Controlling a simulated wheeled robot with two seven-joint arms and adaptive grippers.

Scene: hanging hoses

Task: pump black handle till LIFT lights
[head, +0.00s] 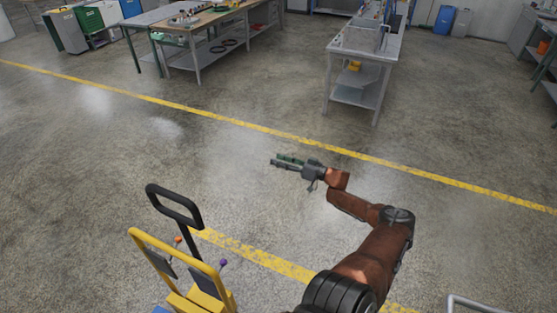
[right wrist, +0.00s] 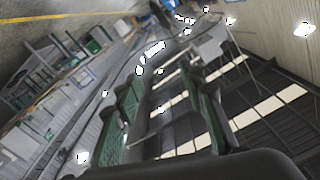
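The black handle (head: 175,206), a closed loop, stands at lower left in the head view, behind the yellow frame (head: 181,246) of a cart. An orange knob (head: 178,239) and a purple knob (head: 223,262) show near the frame. My right gripper (head: 276,160) is up and to the right of the handle, apart from it. In the right wrist view its green-padded fingers (right wrist: 165,105) are spread with nothing between them. My left gripper is out of view. I see no LIFT light; the cart's lower part is cut off.
A long workbench (head: 205,22) stands at the back left and a grey table (head: 366,45) at the back centre. Yellow floor lines (head: 260,125) cross the concrete. The floor around the handle and right gripper is clear. A grey metal rail (head: 480,304) shows at bottom right.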

